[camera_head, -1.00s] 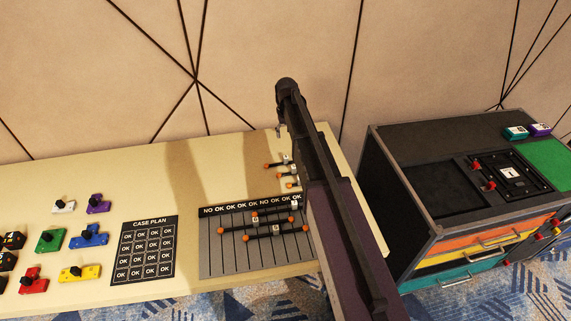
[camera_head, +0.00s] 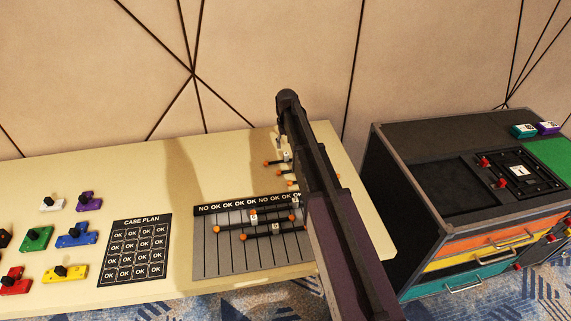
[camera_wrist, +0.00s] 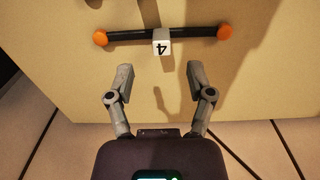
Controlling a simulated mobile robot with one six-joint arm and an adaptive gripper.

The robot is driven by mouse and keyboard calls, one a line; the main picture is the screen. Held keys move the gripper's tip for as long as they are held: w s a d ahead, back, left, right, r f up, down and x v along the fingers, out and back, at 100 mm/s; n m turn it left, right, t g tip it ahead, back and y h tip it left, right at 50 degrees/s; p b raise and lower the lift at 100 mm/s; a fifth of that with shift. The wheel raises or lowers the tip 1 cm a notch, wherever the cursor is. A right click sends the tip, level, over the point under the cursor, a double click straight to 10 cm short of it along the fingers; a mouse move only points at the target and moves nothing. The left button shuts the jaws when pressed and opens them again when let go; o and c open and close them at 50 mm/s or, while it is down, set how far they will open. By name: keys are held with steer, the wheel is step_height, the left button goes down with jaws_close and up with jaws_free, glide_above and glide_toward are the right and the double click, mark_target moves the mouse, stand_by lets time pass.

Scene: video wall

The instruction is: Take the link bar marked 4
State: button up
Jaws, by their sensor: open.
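The link bar marked 4 (camera_wrist: 130,37) is a dark rod with an orange ball at each end and a white tag at its middle. In the wrist view it lies across the upper part, over the cream table, with its 4 upside down. My gripper (camera_wrist: 160,75) is open and empty. Its two grey fingers point at the bar, one on each side of the tag, with a visible gap in the picture. In the head view a few small orange-ended bars (camera_head: 275,162) lie beside my arm, which partly hides them. Their numbers are too small to read there.
More orange-ended bars (camera_head: 262,235) lie on a striped board (camera_head: 215,262) at the table's front. A CASE PLAN panel (camera_head: 138,248) and coloured knobbed blocks (camera_head: 75,235) are to the left. A dark drawer cabinet (camera_head: 400,190) stands right of the table. The table's back left is clear.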

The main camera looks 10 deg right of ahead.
mark_target(286, 154)
steer(key=shift+f, duration=0.3)
steer(key=shift+f+b, duration=2.5)
steer(key=shift+b, duration=0.2)
jaws_close()
